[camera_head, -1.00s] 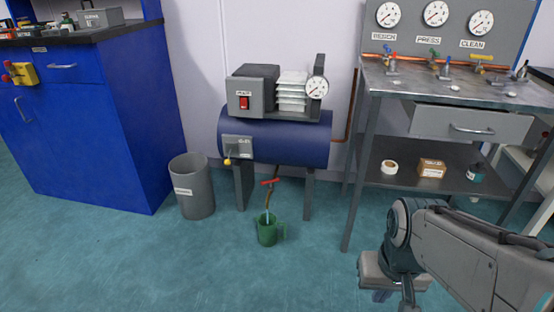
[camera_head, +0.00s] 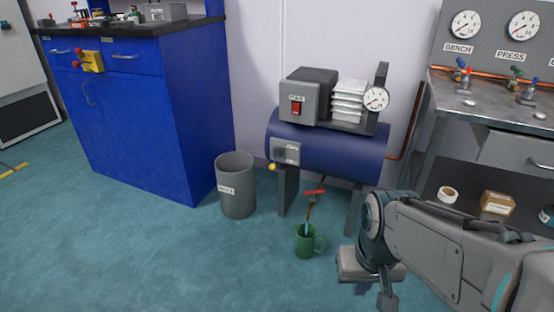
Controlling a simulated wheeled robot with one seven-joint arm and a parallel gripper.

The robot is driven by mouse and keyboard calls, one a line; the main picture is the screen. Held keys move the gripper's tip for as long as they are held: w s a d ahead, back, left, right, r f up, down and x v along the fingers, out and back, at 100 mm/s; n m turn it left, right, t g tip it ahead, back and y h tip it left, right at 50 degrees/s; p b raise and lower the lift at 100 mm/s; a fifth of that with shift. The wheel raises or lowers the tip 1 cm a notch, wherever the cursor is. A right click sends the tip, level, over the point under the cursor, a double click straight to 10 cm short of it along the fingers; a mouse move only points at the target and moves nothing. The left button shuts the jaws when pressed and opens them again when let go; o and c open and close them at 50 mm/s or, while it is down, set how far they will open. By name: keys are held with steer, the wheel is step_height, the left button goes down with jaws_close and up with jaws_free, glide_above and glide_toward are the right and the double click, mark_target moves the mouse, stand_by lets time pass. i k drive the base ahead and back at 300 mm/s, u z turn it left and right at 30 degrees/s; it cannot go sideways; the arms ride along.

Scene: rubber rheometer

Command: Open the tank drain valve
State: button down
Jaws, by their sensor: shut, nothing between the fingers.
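The blue compressor tank (camera_head: 338,150) stands on grey legs against the wall. Under it is the drain valve with a red handle (camera_head: 314,192), which lies roughly crosswise. My gripper (camera_head: 386,296) is at the lower right, pointing down, to the right of the mug and apart from the valve. It is shut and empty. Its fingertips are partly cut off by the lower frame edge.
A grey bin (camera_head: 237,190) stands left of the tank. A blue cabinet (camera_head: 150,120) is further left. A steel workbench (camera_head: 475,105) with gauges and valves is at the right. The teal floor (camera_head: 200,260) in front is clear.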

mark_target(320, 192)
steer(key=u, duration=0.2)
steer(key=i, duration=0.9)
steer(key=z, duration=0.3)
